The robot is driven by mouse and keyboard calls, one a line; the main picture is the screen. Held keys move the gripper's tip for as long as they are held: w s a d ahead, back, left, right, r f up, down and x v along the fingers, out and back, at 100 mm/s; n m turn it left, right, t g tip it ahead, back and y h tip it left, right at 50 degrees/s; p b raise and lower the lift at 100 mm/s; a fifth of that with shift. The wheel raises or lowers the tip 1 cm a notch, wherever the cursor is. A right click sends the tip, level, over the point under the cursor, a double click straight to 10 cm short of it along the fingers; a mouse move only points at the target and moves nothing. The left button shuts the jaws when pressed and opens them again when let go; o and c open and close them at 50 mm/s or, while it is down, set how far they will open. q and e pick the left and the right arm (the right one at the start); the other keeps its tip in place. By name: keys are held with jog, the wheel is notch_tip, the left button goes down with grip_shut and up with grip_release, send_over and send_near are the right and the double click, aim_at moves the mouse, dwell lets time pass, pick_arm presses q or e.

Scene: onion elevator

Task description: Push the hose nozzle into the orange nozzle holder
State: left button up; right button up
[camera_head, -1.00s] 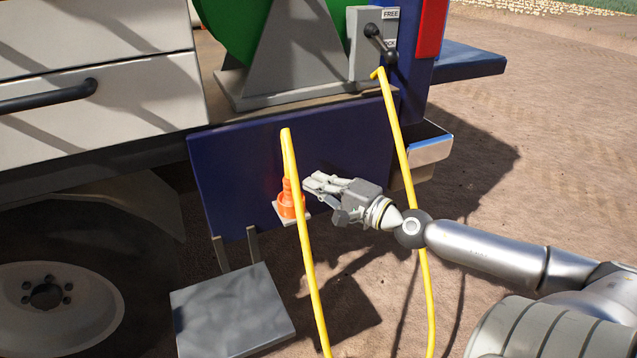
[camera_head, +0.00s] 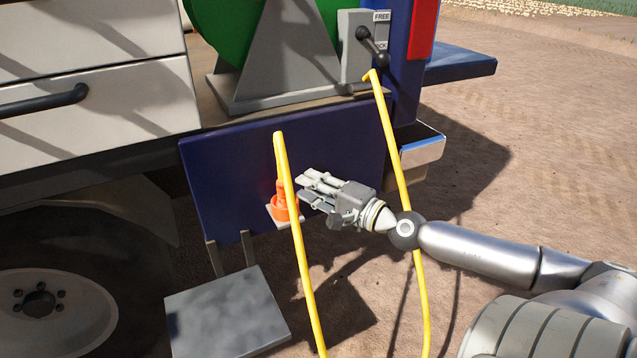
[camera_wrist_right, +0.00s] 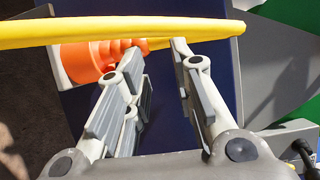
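The orange nozzle holder (camera_head: 284,207) sits on a small pale plate at the blue panel, partly hidden by the yellow hose (camera_head: 300,265). The hose rises in front of it and bends over sharply at the top. A shorter length runs back down toward the holder. In the right wrist view the orange holder (camera_wrist_right: 85,62) is left of the fingers, with the hose (camera_wrist_right: 120,30) across the top. I cannot make out a separate nozzle. My right gripper (camera_head: 302,187) is just right of the holder. Its fingers (camera_wrist_right: 157,60) are apart with nothing held between them. My left gripper is not in view.
A second run of yellow hose (camera_head: 398,160) hangs behind my right wrist from the green reel (camera_head: 228,35). A crank lever (camera_head: 372,45) is above. A grey step (camera_head: 228,315) juts out below the panel. Open dirt ground lies to the right.

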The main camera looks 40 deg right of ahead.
jog(key=v, duration=1.2)
dwell(0.3)
